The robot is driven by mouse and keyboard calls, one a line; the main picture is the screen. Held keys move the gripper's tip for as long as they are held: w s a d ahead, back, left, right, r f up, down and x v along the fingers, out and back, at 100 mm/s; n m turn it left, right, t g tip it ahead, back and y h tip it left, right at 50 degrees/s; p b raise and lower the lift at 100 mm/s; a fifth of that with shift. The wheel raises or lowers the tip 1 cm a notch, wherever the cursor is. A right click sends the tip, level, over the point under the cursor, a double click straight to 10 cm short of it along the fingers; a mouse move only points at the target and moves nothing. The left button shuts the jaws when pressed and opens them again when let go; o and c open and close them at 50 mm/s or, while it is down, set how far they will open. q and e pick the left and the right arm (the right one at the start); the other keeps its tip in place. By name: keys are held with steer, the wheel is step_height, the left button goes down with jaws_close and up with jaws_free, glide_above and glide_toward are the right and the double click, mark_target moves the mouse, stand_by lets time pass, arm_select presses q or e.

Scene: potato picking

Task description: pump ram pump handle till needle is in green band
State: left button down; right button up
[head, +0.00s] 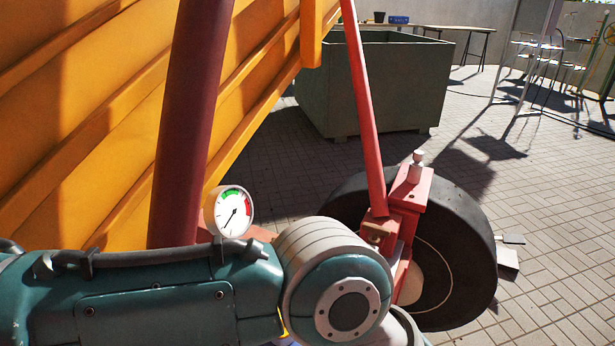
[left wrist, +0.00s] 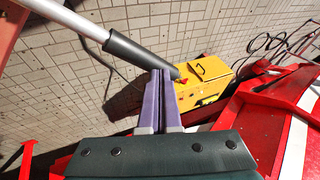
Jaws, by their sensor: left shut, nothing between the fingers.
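The round white gauge (head: 229,211) faces me in the head view, with a green band at the top and a red band at the right. Its dark needle appears to point to the lower left, outside the green. In the left wrist view the pump handle is a grey rod with a black grip (left wrist: 136,53), slanting down from the upper left. My left gripper (left wrist: 161,73) is shut and empty, its purple fingertips at the grip's lower end. I cannot tell whether they touch it. My left gripper is hidden in the head view. My right gripper is not in view.
A yellow box-shaped unit (left wrist: 203,85) stands on the paving beyond the fingertips, with dark hoses behind it. Red metalwork (left wrist: 262,115) is close on the right. The head view shows a wheel (head: 462,240), an orange panel (head: 90,110) and a green bin (head: 405,85).

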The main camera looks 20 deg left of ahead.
arm_select(q)
steer(key=shift+a+r+p, duration=0.15)
steer(key=shift+r+p, duration=0.45)
steer(key=shift+p, duration=0.05)
steer(key=shift+a+r+p, duration=0.15)
steer(key=shift+r+p, duration=0.4)
steer(key=shift+p, duration=0.1)
steer(key=p+v, duration=0.5)
steer(key=v, duration=0.1)
steer(key=shift+d+r, duration=0.2)
steer(key=shift+d, duration=0.1)
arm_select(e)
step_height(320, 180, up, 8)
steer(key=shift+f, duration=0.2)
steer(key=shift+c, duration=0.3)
